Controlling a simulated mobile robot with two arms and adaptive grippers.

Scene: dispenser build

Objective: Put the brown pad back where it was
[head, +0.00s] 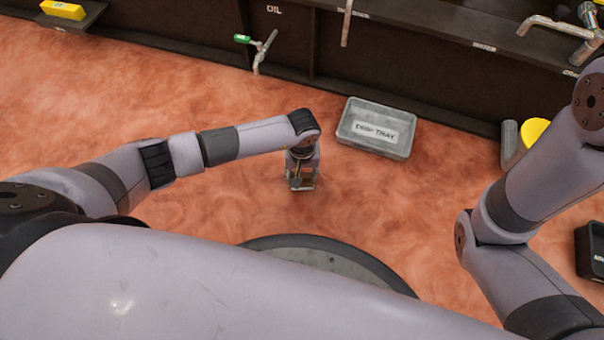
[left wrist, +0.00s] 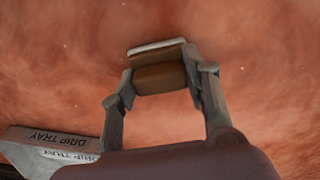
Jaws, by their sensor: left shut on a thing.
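The brown pad (left wrist: 160,78) is a small block with a pale layer along its far edge. In the left wrist view it sits between the two fingers of my left gripper (left wrist: 158,84), which is shut on it. In the head view my left gripper (head: 301,182) points down over the orange-red surface, to the left of the drip tray. The pad is mostly hidden by the gripper there. I cannot tell how high it is held. My right gripper is out of view; only my right arm shows.
A grey drip tray (head: 376,127) lies right of my left gripper. A dark cabinet (head: 180,30) with taps, one green-handled (head: 258,50) by an OIL label, runs along the back. A yellow block (head: 62,10) sits far left. A black container (head: 591,248) is at right. The left-middle surface is clear.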

